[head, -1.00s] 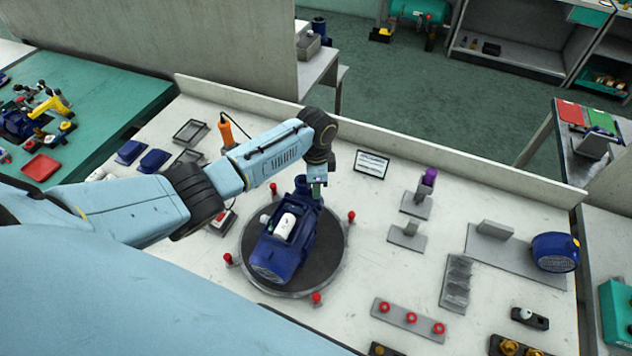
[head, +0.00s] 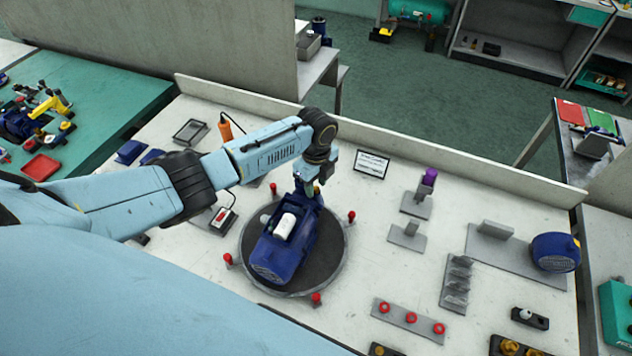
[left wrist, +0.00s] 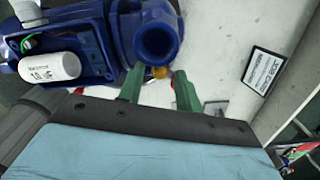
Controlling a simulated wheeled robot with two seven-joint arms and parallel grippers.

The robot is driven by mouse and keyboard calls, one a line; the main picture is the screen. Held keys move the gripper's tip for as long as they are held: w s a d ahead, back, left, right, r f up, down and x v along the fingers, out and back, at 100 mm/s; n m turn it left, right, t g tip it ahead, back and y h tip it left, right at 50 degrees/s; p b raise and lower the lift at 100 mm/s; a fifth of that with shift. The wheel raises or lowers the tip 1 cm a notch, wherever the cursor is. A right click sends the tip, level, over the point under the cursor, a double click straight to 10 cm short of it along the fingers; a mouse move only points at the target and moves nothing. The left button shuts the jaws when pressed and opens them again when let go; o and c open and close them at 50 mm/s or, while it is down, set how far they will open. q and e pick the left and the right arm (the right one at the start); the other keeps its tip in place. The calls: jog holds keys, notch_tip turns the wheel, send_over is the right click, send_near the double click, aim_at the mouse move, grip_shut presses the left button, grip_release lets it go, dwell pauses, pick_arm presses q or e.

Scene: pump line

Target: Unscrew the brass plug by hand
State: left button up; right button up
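The blue pump (head: 275,255) lies on the round dark turntable (head: 335,262), with a white cylinder in its open top box. In the left wrist view the pump's round blue port (left wrist: 158,42) shows, and the small brass plug (left wrist: 159,72) is just below its rim. My left gripper (head: 311,187) points down at the pump's far end. In the left wrist view its two green fingers (left wrist: 158,90) are apart, with the plug showing in the gap just beyond the tips. I see no contact with the plug. My right gripper is not in view.
Red-topped posts (head: 351,216) stand around the turntable. A small sign (head: 371,164) stands behind it to the right. Grey stands (head: 407,236) and a strip with red knobs (head: 411,318) are to the right. A low wall edges the bench behind.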

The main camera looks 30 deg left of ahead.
pick_arm(q)
jog(key=shift+m, duration=1.2)
grip_shut()
jog(key=shift+n, duration=1.5)
jog(key=shift+n, duration=1.4)
